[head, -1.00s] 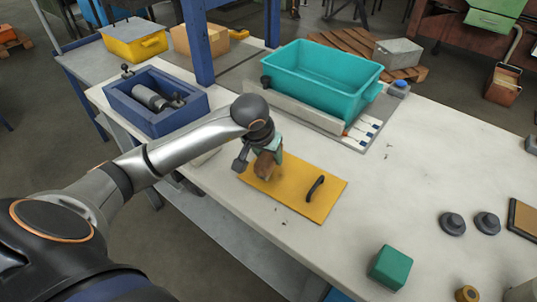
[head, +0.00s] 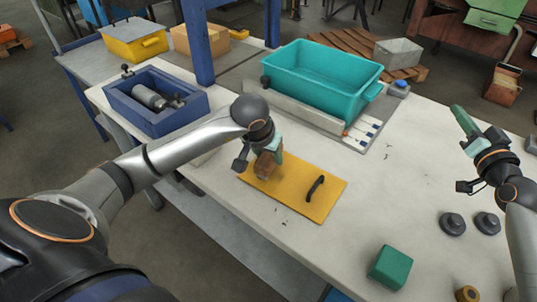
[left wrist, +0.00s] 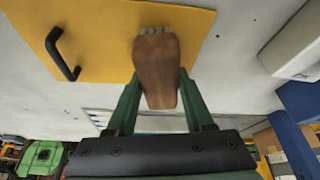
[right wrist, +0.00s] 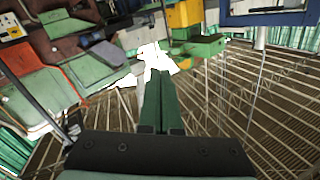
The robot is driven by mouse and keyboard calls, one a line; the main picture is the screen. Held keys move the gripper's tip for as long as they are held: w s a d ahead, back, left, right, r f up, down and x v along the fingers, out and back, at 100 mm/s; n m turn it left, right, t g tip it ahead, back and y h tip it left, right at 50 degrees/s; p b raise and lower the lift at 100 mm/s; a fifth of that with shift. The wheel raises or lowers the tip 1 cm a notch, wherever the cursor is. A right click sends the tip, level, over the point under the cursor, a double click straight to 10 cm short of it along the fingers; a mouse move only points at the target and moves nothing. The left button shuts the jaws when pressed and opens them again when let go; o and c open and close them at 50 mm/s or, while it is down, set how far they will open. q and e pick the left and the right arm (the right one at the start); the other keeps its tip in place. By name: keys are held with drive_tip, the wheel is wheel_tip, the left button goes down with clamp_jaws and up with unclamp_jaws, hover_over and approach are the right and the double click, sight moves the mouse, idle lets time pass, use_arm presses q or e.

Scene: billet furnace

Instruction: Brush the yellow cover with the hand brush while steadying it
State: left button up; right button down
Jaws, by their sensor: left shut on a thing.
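The flat yellow cover (head: 305,205) lies on the pale workbench with its black handle (head: 315,188) toward the right. My left gripper (head: 268,152) is over the cover's left end, shut on the wooden hand brush (head: 266,167). In the left wrist view the brush (left wrist: 157,65) sits between the green fingers (left wrist: 157,100), its grey bristles (left wrist: 155,31) at the cover's edge area (left wrist: 105,30); I cannot tell how firmly they touch. My right gripper (head: 462,118) is raised over the right of the bench, apart from the cover. Its fingers are together and empty in the right wrist view (right wrist: 160,100).
A teal bin (head: 315,85) stands behind the cover, and a blue tray (head: 150,105) with a metal part is at the left. A green block (head: 390,267) and dark knobs (head: 452,223) are at the right front. Bench between cover and knobs is clear.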

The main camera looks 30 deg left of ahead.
drive_tip(key=s+a+f+n+g+y, duration=0.1)
drive_tip(key=s+a+f+n+g, duration=0.15)
drive_tip(key=a, duration=0.65)
drive_tip(key=n+g+h, duration=0.4)
drive_tip(key=n+g, duration=0.7)
drive_tip(key=g, duration=0.1)
hover_over(327, 198)
drive_tip(key=w, duration=0.1)
drive_tip(key=f, duration=0.6)
drive_tip(key=d+f, duration=0.1)
drive_tip(key=f, duration=0.3)
drive_tip(key=shift+f, duration=0.1)
drive_tip(key=shift+s+f+n+h, duration=0.35)
drive_tip(key=shift+s+n+h, duration=0.05)
drive_tip(key=shift+s+n, duration=0.1)
drive_tip(key=shift+f, duration=2.3)
drive_tip(key=shift+d+f, duration=0.1)
drive_tip(key=shift+f, duration=0.55)
use_arm(q)
drive_tip(key=shift+f, duration=1.3)
use_arm(e)
drive_tip(key=shift+s+f+g, duration=0.1)
drive_tip(key=shift+f+g, duration=0.05)
drive_tip(key=shift+g, duration=0.1)
